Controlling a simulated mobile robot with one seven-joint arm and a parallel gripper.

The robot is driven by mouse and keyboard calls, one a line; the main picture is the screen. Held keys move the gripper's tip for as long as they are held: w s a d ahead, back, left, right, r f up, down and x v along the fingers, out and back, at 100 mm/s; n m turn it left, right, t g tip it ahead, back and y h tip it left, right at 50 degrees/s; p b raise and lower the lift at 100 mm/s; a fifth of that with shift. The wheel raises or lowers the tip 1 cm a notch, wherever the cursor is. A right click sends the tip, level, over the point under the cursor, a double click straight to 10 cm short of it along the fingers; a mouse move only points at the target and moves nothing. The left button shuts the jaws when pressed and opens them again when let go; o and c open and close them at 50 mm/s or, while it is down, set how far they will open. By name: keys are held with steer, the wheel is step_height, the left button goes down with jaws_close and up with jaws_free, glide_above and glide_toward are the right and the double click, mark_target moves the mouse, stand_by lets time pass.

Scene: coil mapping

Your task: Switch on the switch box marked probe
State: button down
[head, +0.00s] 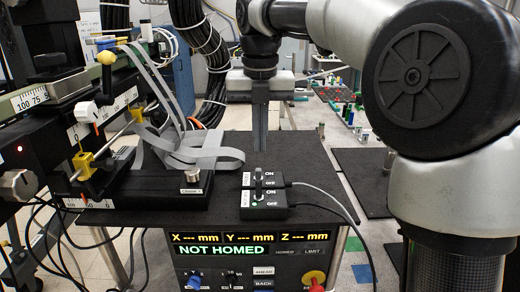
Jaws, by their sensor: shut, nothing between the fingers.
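Black switch boxes sit close together on the dark table top in the head view: a rear one (277,180) and a front one (280,212). White labels on their left sides are too small to read surely, so I cannot tell which is marked probe. ON and OFF markings show on top. A dark upright lever (258,181) stands near the middle, and a small green light (255,205) glows on the front box. My gripper (260,150) points straight down above and just behind the boxes, its fingers shut and empty, apart from the lever.
A black stage with grey ribbon cable (215,155) and a silver knob (192,174) stands left of the boxes. Cables run right from the boxes. A front panel (250,250) reads NOT HOMED and has a red knob (314,278). Bare table (310,165) lies right.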

mark_target(258, 174)
steer(key=f, duration=0.5)
steer(key=f+b, duration=0.1)
steer(key=f, duration=0.2)
steer(key=shift+w+f, duration=0.25)
steer(key=shift+w, duration=0.15)
